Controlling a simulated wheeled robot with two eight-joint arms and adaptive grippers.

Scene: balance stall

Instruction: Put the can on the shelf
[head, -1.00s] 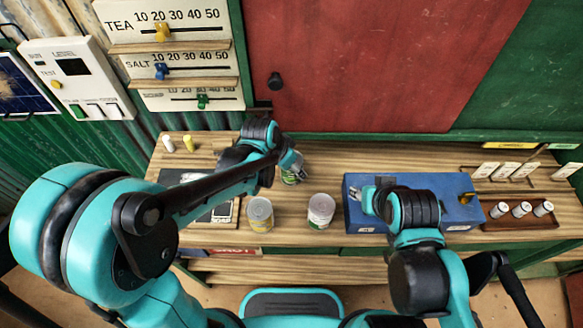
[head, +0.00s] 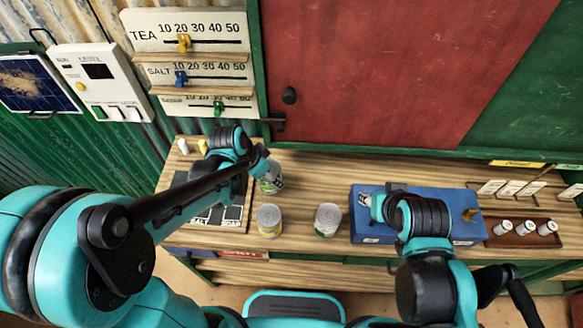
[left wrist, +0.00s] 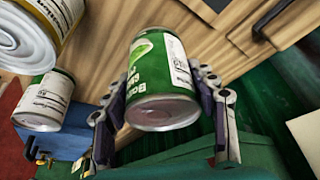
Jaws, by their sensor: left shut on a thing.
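A green can (head: 270,184) with a white label is held by my left gripper (head: 268,170), left of the counter's middle in the head view. In the left wrist view the green can (left wrist: 162,82) sits between the two fingers, tilted in the picture, with its metal end toward the camera. Its upper part is partly hidden by my gripper in the head view. My right gripper (head: 368,200) is at the left end of a blue box (head: 365,232); its fingers are too small to read. A wooden shelf board (head: 300,273) runs below the counter front.
A yellow-rimmed can (head: 269,221) and a pale can (head: 327,220) stand near the counter's front. A dark labelled board (head: 232,217) lies to their left. A brown tray (head: 520,240) with small white cylinders is at right. Bare counter (head: 325,180) lies behind the cans.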

